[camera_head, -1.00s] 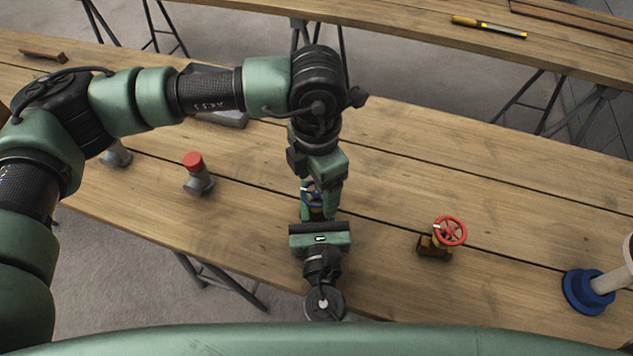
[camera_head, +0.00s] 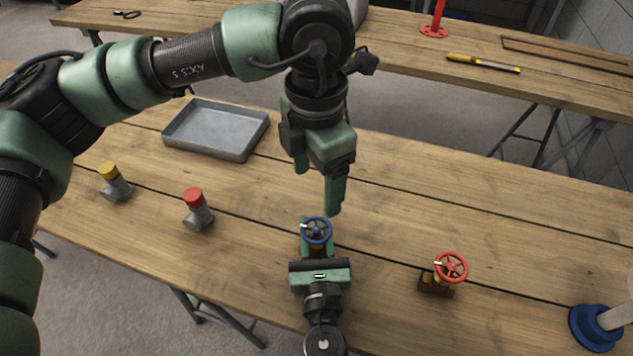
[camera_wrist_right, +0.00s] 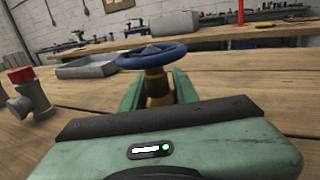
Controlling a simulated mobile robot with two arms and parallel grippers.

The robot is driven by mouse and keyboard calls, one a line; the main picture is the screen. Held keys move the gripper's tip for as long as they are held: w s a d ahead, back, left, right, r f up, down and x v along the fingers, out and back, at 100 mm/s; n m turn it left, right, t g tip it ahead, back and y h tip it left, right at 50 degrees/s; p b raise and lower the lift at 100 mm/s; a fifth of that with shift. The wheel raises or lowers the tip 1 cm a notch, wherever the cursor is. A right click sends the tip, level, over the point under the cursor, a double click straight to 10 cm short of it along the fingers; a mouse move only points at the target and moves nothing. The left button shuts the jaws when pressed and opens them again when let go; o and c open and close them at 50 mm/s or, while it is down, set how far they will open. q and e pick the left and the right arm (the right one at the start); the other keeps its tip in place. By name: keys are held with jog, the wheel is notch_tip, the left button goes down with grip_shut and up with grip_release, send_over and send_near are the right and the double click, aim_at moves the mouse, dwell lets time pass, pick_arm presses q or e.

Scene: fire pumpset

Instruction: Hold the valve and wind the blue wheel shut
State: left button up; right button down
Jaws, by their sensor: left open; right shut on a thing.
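The valve with the blue wheel (camera_head: 316,230) stands on the wooden table near its front edge. My right gripper (camera_head: 317,250) is shut on the valve's body below the wheel. In the right wrist view the blue wheel (camera_wrist_right: 152,55) sits level on top of the brass valve body (camera_wrist_right: 157,88), between the green fingers. A white mark shows at the wheel's left in the head view. My left gripper (camera_head: 325,195) points down, open and empty, above and just behind the wheel, apart from it.
A valve with a red wheel (camera_head: 451,268) stands to the right, with a blue flanged part (camera_head: 594,328) beyond. Fittings with a red cap (camera_head: 193,195) and a yellow cap (camera_head: 108,169) stand left. A grey tray (camera_head: 215,130) lies behind. A second table (camera_head: 430,60) is farther back.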

jog(key=c, duration=1)
grip_release()
